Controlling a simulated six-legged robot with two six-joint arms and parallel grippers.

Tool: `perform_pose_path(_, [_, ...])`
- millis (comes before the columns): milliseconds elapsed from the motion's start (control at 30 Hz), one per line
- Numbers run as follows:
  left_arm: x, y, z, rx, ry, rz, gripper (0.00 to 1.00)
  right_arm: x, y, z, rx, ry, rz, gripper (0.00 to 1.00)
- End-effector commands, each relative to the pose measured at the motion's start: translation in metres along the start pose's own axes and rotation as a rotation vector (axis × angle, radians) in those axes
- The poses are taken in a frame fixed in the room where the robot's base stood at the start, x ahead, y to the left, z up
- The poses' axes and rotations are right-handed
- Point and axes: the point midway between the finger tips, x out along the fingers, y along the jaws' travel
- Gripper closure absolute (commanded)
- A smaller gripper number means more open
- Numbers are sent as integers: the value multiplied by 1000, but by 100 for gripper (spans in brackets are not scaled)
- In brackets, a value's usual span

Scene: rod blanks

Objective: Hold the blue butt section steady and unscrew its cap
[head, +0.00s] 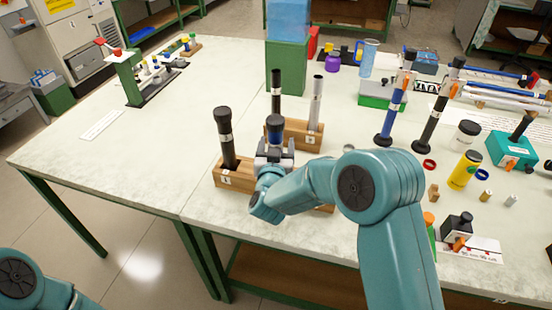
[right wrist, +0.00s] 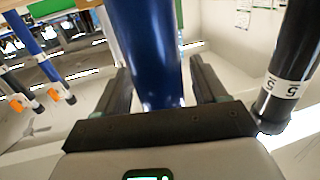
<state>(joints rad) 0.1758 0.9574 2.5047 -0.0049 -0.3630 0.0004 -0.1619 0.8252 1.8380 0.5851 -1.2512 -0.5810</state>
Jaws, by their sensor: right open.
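The blue butt section (head: 274,137) stands upright near the middle of the bench in the head view, its black cap (head: 274,121) on top. My right gripper (head: 274,154) is low at its front and hides its lower part. In the right wrist view the blue section (right wrist: 148,50) passes between the two spread fingers of my right gripper (right wrist: 160,85). The cap is outside that view. Of my left arm only a teal link shows at the lower left of the head view; its gripper is out of frame.
A black section (head: 227,140) stands in a wooden block (head: 233,177) close on the left. Black (head: 276,90) and silver (head: 316,100) sections stand behind. A green pedestal (head: 287,66) is farther back. Several rods and jars crowd the right; the left bench is mostly clear.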

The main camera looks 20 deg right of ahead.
Motion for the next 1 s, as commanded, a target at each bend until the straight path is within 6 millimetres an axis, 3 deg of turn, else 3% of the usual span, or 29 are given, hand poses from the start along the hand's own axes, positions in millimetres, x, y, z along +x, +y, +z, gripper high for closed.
perform_pose_path(200, [0,0,0,0,0,0,57,1,0,0,0,0,-1,32])
perform_pose_path(367, [0,0,0,0,0,0,57,0,0,0,0,0,0,84])
perform_pose_path(767, [0,0,0,0,0,0,57,0,0,-6,2,2,-1,86])
perform_pose_path(1000, [0,0,0,0,0,0,57,-2,0,-43,4,6,0,86])
